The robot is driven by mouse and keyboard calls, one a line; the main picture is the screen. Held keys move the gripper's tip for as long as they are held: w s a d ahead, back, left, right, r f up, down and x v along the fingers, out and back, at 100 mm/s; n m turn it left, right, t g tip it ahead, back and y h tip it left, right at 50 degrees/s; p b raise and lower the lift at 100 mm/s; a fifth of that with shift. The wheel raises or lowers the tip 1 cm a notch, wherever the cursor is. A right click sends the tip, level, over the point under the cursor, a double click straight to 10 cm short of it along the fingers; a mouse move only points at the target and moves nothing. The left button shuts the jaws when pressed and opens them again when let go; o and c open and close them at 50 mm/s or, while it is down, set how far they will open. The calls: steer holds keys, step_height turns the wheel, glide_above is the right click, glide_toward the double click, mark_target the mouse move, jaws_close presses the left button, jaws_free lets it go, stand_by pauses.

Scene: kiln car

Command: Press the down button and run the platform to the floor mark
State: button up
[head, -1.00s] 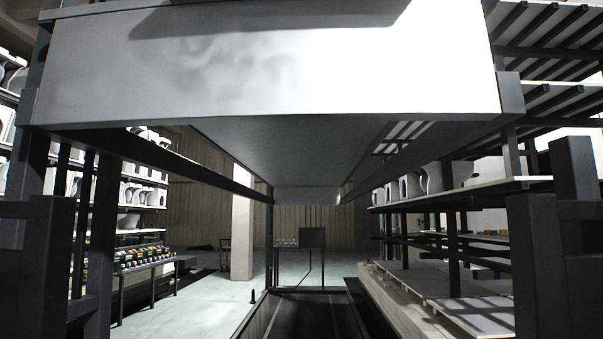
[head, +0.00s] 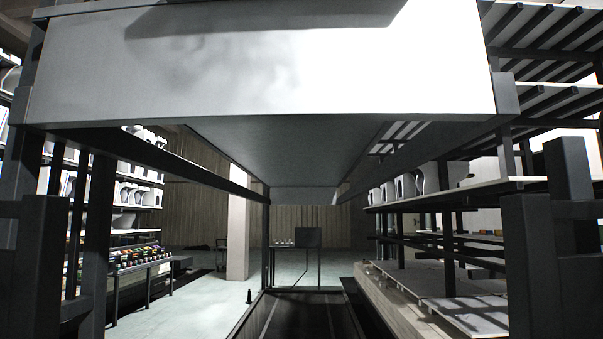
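A large pale slab or box (head: 260,75) hangs high across the front of the head view, with its grey underside (head: 275,145) running away from me. Dark posts and rails stand at both sides of it; I cannot tell for sure whether it is the platform. Below it, a dark track or bed (head: 300,315) with raised edges runs into the distance. I cannot make out a down button or a floor mark. My gripper is not in view.
Shelves with white ware (head: 140,195) and a bench of coloured items (head: 140,255) stand at left. Racks with white ware (head: 400,187) stand at right. A pale column (head: 238,225), a small dark upright object (head: 249,296) and a far table (head: 295,247) show. Pale floor is open at left.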

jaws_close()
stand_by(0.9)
